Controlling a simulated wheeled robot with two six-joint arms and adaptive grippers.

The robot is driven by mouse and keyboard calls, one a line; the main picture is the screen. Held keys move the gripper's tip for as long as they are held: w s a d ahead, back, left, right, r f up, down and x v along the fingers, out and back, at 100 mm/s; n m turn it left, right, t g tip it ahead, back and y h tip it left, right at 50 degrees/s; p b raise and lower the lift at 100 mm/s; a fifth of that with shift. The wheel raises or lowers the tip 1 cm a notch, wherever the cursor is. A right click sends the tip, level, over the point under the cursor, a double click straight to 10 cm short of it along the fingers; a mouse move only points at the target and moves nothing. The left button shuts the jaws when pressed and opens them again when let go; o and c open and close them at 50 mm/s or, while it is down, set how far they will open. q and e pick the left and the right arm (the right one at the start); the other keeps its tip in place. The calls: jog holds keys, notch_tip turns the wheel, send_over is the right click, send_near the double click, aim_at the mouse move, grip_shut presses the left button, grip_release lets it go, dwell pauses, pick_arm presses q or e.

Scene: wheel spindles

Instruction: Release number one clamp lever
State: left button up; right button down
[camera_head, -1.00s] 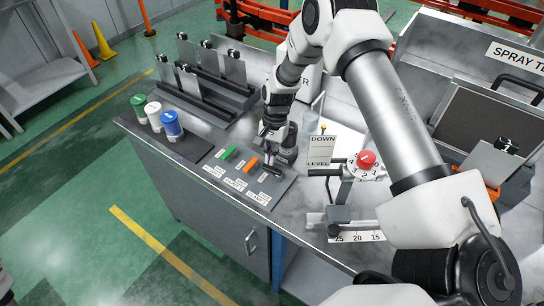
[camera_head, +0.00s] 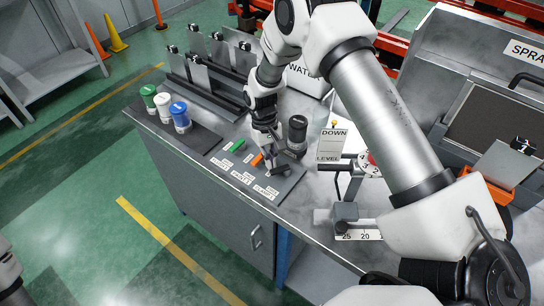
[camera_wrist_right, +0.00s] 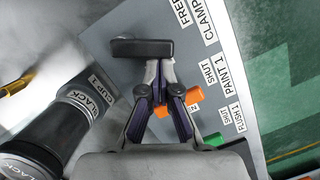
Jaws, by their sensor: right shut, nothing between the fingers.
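The clamp lever is a black bar-shaped handle (camera_wrist_right: 142,48) on the grey control panel (camera_wrist_right: 108,20), beside the label reading FREE and CLAMP. In the head view the dark lever (camera_head: 278,168) lies at the panel's right end. My right gripper (camera_wrist_right: 157,68) is shut and empty. Its fingertips are right at the lever's near edge in the wrist view; I cannot tell whether they touch it. In the head view the right gripper (camera_head: 273,145) points down over the panel, just above the lever.
An orange lever (camera_wrist_right: 193,96) and a green lever (camera_wrist_right: 213,139) sit beside the fingers. A black cup (camera_head: 297,135) stands close behind the gripper. Three capped bottles, including a blue one (camera_head: 180,116), stand left. The DOWN LEVEL sign (camera_head: 333,145) stands right.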

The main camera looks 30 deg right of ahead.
pick_arm(q)
jog(key=shift+r, duration=0.15)
pick_arm(e)
jog(key=n, duration=0.1)
jog(key=s+n, duration=0.1)
jog(key=n, duration=0.1)
jog(key=shift+a+h, duration=0.3)
jog(key=shift+a, duration=0.05)
jog(key=shift+d, duration=0.1)
jog(key=shift+s+d+p, duration=0.2)
jog(key=shift+d+p, duration=0.15)
jog(key=shift+d, duration=0.35)
pick_arm(q)
jog(key=shift+r, duration=0.2)
